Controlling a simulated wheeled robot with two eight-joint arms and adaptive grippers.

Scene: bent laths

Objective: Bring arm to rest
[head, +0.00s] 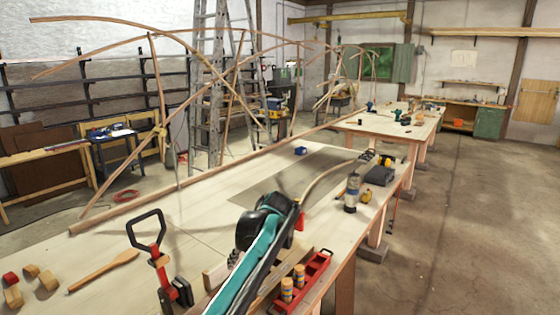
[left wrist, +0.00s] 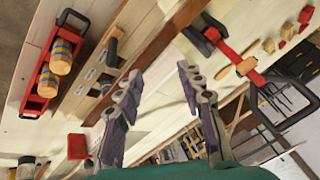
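My left gripper (left wrist: 160,75) is in the left wrist view. Its two grey-purple fingers are spread apart, with nothing between them. Past the fingers are the workbench top and a brown wooden strip. In the head view a teal and black arm of mine (head: 258,258) reaches over the near part of the workbench (head: 200,215). Its fingers cannot be made out there. It lies between a red-and-black tool with a loop handle (head: 150,248) and a red tray (head: 318,268) holding small rolls. My right gripper is not in view. Bent laths (head: 110,112) arch above the bench's far left side.
A bottle (head: 352,192) and dark box (head: 380,175) stand near the right edge. A stepladder (head: 205,100) is behind the bench. The floor on the right is open.

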